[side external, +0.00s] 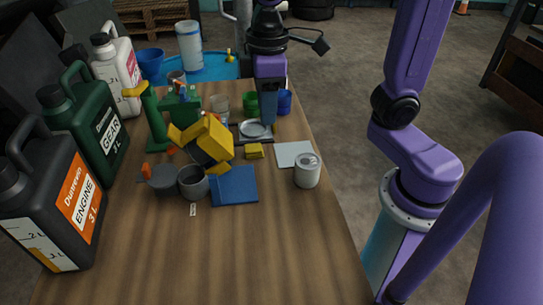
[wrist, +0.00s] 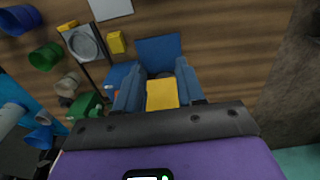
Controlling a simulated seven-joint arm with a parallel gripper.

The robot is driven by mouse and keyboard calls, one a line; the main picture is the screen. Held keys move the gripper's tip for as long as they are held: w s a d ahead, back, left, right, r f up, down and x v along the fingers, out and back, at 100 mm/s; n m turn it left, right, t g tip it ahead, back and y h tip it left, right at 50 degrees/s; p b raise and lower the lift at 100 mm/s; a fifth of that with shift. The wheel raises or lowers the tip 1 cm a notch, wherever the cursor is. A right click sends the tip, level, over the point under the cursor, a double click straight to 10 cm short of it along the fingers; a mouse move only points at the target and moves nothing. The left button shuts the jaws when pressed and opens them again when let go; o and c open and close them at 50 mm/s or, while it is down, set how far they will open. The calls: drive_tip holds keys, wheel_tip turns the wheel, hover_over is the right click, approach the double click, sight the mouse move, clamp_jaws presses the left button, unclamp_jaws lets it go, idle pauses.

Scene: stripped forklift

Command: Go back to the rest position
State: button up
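My gripper (side external: 268,119) hangs fingers-down over the far half of the table, near a round dish (side external: 255,129).
Large oil bottles (side external: 85,125) line the left edge. A blue mat (side external: 234,186), a grey cup (side external: 194,183), a can (side external: 307,170), a white square (side external: 293,154) and a small yellow block (side external: 254,151) lie mid-table. Green and blue cups stand beyond my gripper. The near table is clear.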

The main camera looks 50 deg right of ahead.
drive_tip(key=s+d+f+n, duration=0.1)
drive_tip(key=s+d+f, duration=0.2)
drive_tip(key=s, duration=0.4)
drive_tip(key=s+d+f+n, duration=0.2)
drive_tip(key=s+d+f, duration=0.1)
drive_tip(key=s, duration=0.4)
drive_tip(key=shift+d+f+n, duration=0.25)
drive_tip(key=shift+f+n, duration=0.05)
drive_tip(key=shift+f, duration=0.25)
idle(3.3)
